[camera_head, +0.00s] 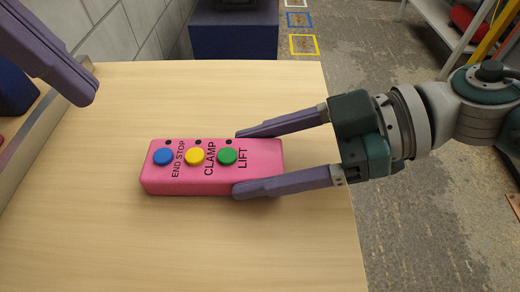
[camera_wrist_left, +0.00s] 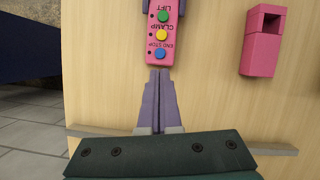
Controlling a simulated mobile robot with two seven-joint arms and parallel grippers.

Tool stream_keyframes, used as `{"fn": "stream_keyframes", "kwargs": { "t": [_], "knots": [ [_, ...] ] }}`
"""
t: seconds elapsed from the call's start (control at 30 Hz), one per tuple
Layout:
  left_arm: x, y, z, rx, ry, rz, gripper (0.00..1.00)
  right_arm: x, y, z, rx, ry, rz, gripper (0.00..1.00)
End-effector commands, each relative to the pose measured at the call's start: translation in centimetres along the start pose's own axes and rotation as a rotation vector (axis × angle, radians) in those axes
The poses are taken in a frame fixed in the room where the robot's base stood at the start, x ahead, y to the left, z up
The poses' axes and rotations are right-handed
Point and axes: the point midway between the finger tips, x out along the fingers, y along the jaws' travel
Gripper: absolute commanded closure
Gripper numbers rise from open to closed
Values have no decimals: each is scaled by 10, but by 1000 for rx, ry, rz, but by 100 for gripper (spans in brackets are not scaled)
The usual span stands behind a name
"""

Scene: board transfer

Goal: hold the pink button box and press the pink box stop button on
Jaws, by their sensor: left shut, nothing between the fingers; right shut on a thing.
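The pink button box (camera_head: 215,185) lies on the table with its buttons up. It has a blue END STOP button (camera_head: 163,156), a yellow CLAMP button (camera_head: 195,156) and a green LIFT button (camera_head: 228,156), each with a small dark dot beside it. My right gripper (camera_head: 238,163) is shut on the box across its LIFT end, one finger on each long side. My left gripper (camera_head: 86,92) is shut and empty, to the upper left of the box and apart from it. In the left wrist view its tips (camera_wrist_left: 158,74) appear just short of the END STOP end (camera_wrist_left: 160,54).
The wooden table (camera_head: 290,235) is clear around the box. A second pink block with a square opening (camera_wrist_left: 260,55) stands on the table in the left wrist view. A grey rail (camera_head: 45,135) runs along the table's left edge. A shelf (camera_head: 440,25) stands at the upper right.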

Motion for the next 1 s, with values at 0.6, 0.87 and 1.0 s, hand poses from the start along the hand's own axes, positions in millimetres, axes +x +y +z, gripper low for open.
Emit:
{"fn": "stream_keyframes", "kwargs": {
  "t": [0.6,0.87,1.0],
  "knots": [
    [-7,-5,32,399,-308,385,100,0,0,0,0,1,0,96],
    [12,-5,27,417,-320,402,100,0,0,0,0,1,0,96],
    [33,-5,19,415,-320,401,100,0,0,0,0,1,0,96]
  ]
}}
